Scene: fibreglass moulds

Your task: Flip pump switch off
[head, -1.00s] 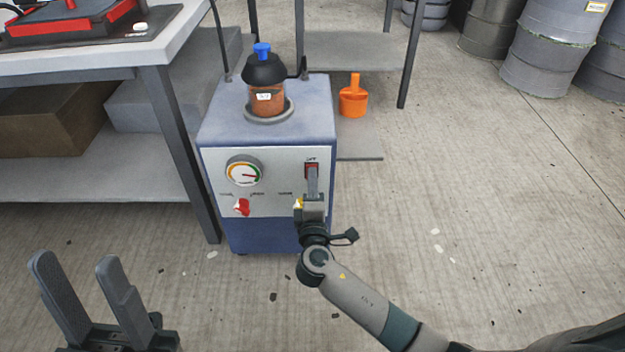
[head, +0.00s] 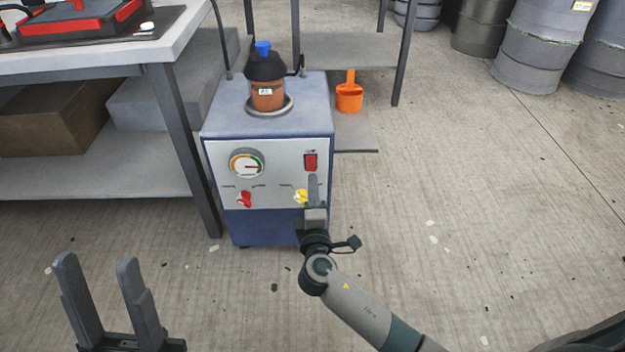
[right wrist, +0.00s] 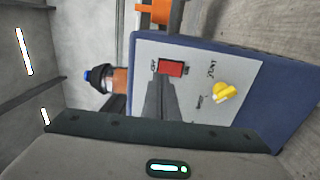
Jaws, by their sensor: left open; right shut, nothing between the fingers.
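The blue pump unit (head: 268,228) stands on the floor with a pale front panel. Its red rocker switch (head: 310,162) is at the upper right of the panel and shows in the right wrist view (right wrist: 171,68), with lettering at both ends. I cannot tell which way it is set. My right gripper (head: 313,178) is shut and empty, its tips just below the switch and apart from it. In the right wrist view the fingers (right wrist: 160,92) point toward the switch. My left gripper (head: 96,262) is open and empty over the floor at lower left.
A red knob (head: 244,200), a yellow knob (head: 301,196) and a round gauge (head: 247,165) are on the panel. A jar with a blue cap (head: 267,92) stands on top. A workbench (head: 180,150) is close on the left. The floor to the right is open.

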